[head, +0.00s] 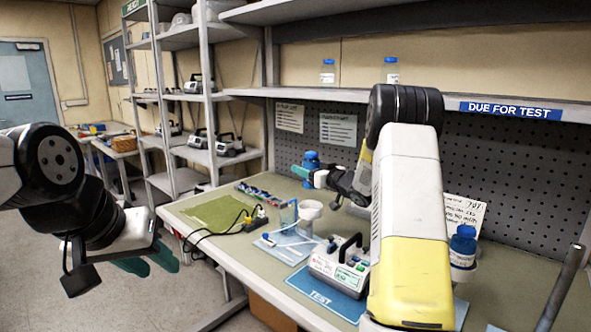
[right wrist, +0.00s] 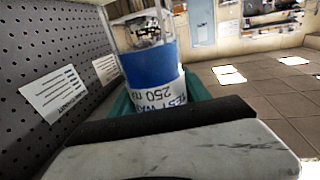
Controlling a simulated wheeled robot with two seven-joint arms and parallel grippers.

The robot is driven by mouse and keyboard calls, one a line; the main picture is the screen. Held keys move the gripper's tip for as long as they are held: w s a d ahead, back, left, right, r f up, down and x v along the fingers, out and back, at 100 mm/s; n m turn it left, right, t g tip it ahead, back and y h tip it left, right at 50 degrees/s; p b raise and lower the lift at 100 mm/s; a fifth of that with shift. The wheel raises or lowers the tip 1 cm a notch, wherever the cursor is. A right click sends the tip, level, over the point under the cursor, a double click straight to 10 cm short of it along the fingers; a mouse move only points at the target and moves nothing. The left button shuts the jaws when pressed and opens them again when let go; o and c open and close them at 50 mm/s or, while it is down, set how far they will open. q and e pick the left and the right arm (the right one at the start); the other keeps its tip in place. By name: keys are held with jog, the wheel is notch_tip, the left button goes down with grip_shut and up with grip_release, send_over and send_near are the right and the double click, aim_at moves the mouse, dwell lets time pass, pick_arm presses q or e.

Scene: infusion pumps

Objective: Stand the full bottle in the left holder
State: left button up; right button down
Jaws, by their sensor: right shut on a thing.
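My right gripper (head: 312,173) reaches in from the right and is shut on a blue bottle (head: 311,158) in front of the pegboard. In the right wrist view the bottle (right wrist: 150,68) has a blue band and a white printed label, between the teal fingers. A second blue-capped bottle (head: 463,245) stands upright in a white holder (head: 464,275) at the right, partly behind my right arm. My left gripper (head: 148,262) is open and empty, left of the bench.
An infusion pump (head: 341,268) sits on a blue TEST mat (head: 322,298). Two bottles stand on the shelf (head: 330,96) above.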

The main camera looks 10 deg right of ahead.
jog(key=shift+f, duration=3.05)
jog(key=shift+f, duration=1.25)
jog(key=shift+s+f, duration=0.1)
jog(key=shift+f, duration=0.1)
